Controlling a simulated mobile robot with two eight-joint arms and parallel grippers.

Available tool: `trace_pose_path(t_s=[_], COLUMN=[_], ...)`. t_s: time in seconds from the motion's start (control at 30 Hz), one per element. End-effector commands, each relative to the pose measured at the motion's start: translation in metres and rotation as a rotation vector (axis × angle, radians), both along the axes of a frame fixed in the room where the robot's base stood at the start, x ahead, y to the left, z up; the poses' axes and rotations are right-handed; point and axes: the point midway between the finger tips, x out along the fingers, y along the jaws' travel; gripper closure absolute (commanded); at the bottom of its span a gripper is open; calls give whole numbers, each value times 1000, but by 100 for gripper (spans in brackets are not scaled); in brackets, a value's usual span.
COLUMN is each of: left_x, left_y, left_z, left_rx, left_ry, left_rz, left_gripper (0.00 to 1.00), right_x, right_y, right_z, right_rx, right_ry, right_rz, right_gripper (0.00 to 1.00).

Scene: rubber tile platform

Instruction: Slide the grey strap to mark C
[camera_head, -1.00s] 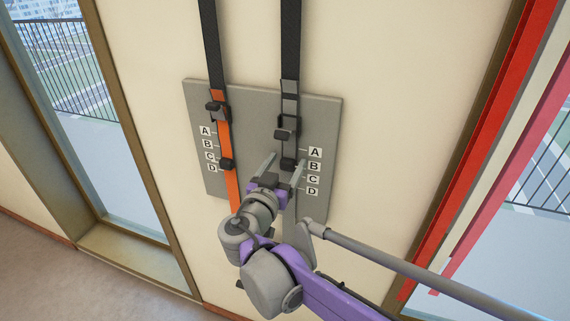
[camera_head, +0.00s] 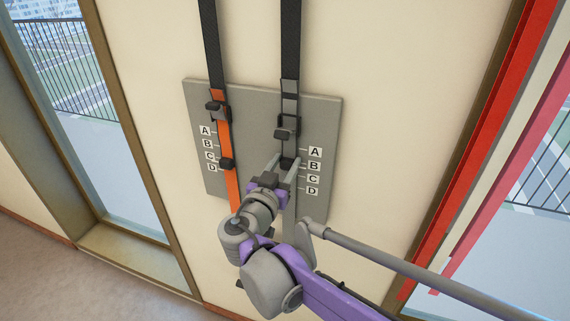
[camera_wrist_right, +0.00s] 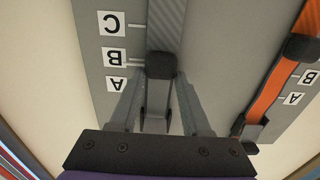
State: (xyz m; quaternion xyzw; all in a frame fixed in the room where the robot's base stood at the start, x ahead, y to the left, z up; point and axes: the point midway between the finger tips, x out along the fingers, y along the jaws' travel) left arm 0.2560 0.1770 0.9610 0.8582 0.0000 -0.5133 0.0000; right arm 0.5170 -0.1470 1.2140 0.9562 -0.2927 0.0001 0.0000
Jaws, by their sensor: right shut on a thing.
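The grey strap (camera_head: 290,104) runs down the right side of a grey board and also shows in the wrist view (camera_wrist_right: 167,22). A black slider block (camera_wrist_right: 160,65) sits on it, level with mark B (camera_wrist_right: 115,57). My right gripper (camera_head: 286,162) has its fingers on both sides of this block, shut on it; the fingers partly hide it in the head view. Mark C (camera_head: 313,179) is just below mark B in the head view and also shows in the wrist view (camera_wrist_right: 112,22). A dark buckle (camera_head: 287,127) is above the block. My left gripper is out of view.
The grey board (camera_head: 255,140) is on a cream wall. An orange strap (camera_head: 232,188) with its own black block (camera_head: 227,164) and letter marks runs along the left side. Windows stand at both sides, with a red frame (camera_head: 480,150) at right.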

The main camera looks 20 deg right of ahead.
Motion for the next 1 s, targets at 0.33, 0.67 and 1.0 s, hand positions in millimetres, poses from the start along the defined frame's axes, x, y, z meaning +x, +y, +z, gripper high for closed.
trace_pose_path(t_s=[0.33,0.67,1.0], left_x=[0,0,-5], left_y=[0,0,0], left_z=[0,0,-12], left_rx=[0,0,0], left_ry=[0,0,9], left_rz=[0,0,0], left_gripper=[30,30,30], right_x=[0,0,0], right_y=[0,0,0], right_z=[0,0,-30], right_rx=[0,0,0], right_ry=[0,0,2], right_rz=[0,0,0], right_gripper=[100,100,100])
